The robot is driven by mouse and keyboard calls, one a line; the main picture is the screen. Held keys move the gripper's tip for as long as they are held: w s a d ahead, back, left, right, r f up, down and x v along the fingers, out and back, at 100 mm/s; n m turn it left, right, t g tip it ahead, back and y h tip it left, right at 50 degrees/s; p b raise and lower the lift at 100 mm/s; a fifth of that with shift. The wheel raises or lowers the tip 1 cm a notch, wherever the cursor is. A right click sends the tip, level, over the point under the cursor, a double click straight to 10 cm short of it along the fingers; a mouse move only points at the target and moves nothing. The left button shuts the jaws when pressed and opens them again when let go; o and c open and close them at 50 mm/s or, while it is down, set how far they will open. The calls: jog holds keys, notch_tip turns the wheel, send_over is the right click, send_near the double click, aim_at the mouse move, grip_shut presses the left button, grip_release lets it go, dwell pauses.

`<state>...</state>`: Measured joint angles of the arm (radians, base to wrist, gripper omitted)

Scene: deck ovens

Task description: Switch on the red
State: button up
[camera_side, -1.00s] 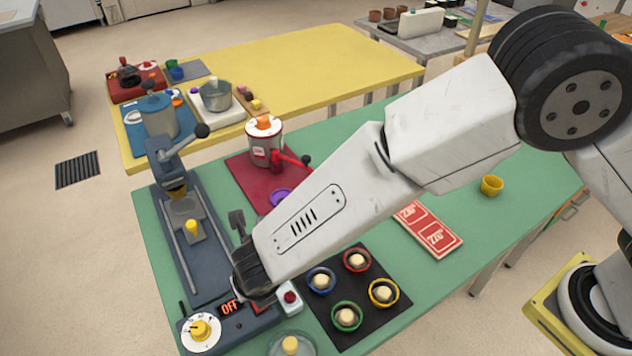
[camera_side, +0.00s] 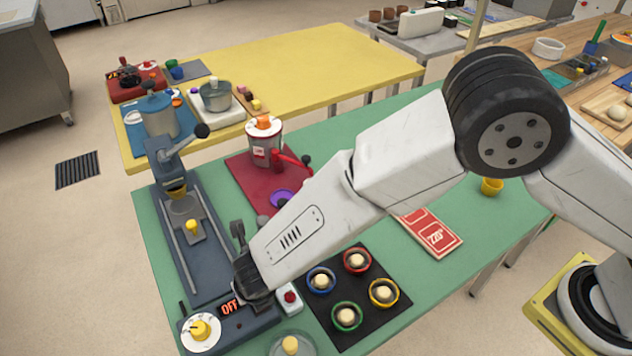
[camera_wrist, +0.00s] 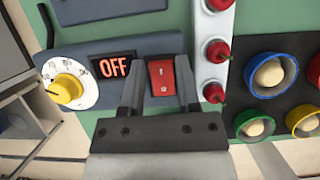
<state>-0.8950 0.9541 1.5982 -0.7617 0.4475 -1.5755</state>
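The red rocker switch (camera_wrist: 161,77) is on the dark front panel of the machine (camera_side: 240,328), right of the lit OFF display (camera_wrist: 115,67). The display also reads OFF in the side view (camera_side: 229,307). My gripper (camera_wrist: 159,70) is open, with one finger on each side of the red switch in the wrist view. Nothing is held. I cannot tell whether the fingers touch the panel. In the side view my gripper (camera_side: 247,278) hangs over the panel and hides the switch.
A white dial with a yellow knob (camera_wrist: 66,90) is left of the display. A white strip with red buttons (camera_wrist: 214,50) stands close on the right. Beyond it, a black mat (camera_side: 335,338) holds several coloured rings with pale pieces. A red card (camera_side: 432,232) lies farther right.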

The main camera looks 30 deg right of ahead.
grip_shut()
jog(key=shift+w+f+g, duration=0.1)
jog(key=shift+w+g, duration=0.05)
jog(key=shift+g, duration=0.55)
jog(key=o, duration=0.5)
grip_release()
jog(key=shift+v, duration=3.95)
